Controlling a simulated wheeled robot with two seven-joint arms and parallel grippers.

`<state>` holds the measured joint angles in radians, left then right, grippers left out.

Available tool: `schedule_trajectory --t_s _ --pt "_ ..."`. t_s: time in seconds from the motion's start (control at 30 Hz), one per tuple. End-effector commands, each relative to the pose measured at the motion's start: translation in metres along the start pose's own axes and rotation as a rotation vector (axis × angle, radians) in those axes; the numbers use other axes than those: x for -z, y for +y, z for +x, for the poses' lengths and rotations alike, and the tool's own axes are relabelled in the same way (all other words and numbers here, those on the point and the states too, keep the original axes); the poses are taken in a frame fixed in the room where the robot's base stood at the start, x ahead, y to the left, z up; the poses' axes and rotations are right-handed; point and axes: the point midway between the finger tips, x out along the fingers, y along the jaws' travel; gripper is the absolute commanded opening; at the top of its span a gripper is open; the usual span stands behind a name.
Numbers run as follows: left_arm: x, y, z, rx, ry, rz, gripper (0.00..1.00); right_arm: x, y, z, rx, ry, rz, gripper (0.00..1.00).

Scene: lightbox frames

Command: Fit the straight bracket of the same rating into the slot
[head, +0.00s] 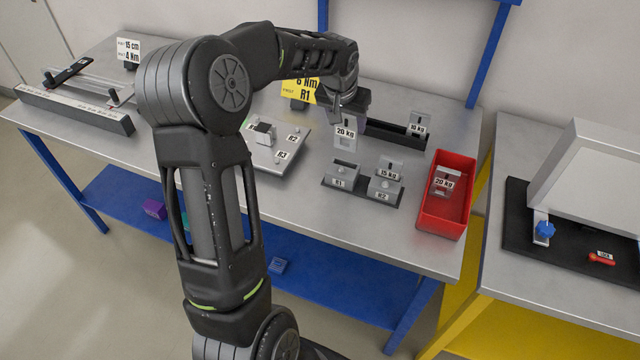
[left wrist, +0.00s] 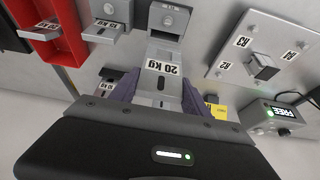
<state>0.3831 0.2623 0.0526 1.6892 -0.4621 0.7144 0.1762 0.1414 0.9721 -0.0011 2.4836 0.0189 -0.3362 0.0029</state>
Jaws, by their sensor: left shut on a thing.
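My left gripper (head: 347,104) is shut on a grey bracket marked 20 kg (head: 345,134), held upright above the table behind the slot blocks. The left wrist view shows this bracket (left wrist: 163,68) between the fingers (left wrist: 158,98). The R1 block (head: 341,178) shows no bracket in it. The R2 block (head: 384,190) has a bracket marked 15 kg (head: 390,170) at it. Another bracket marked 20 kg (head: 444,182) lies in the red bin (head: 440,222). A bracket marked 10 kg (head: 418,122) stands at the dark rack (head: 385,132). My right gripper is out of view.
A plate with a knob and R-marked positions (head: 283,160) lies left of the blocks. A yellow sign reading 6 Nm, R1 (head: 300,90) stands behind. A long fixture (head: 75,110) is at the far left. A second table with a machine (head: 590,180) stands right.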

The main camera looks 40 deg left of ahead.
Motion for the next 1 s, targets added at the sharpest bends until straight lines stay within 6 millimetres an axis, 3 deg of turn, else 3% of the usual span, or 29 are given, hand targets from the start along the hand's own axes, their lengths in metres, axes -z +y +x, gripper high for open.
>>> schedule_trajectory --t_s 0.47,0.8,1.0 --pt "0.004 0.001 0.003 0.013 0.001 -0.033 0.06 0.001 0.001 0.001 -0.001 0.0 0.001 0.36" --pt "-0.015 0.001 0.046 0.013 0.0 -0.033 0.06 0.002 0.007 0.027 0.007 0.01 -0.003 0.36" --pt "-0.015 0.001 0.048 0.013 0.002 -0.033 0.06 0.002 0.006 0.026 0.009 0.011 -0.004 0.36"
